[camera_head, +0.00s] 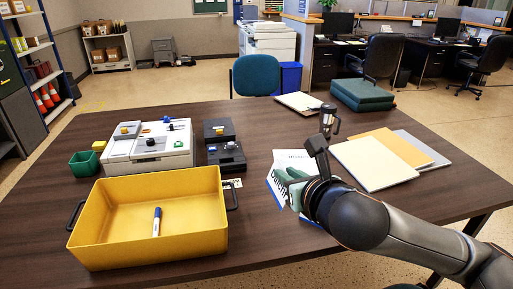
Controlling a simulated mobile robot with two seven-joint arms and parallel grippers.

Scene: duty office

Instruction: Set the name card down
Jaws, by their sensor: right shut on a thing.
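The name card (276,186) is white with blue parts and dark lettering, which I can only partly read. It is tilted in the camera_head view, just right of the yellow tray. My right gripper (286,178) is shut on the name card, its greenish fingers against the card. The gripper and wrist hide part of the card. I cannot tell whether its lower edge touches the table (270,254). My left gripper is not in view.
A yellow tray (148,247) with a blue-and-white marker (156,222) stands at the front left. Behind it are a pale box (150,164), black cases (226,156) and a green bin (84,163). Folders (374,164) lie right. The table's front middle is bare.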

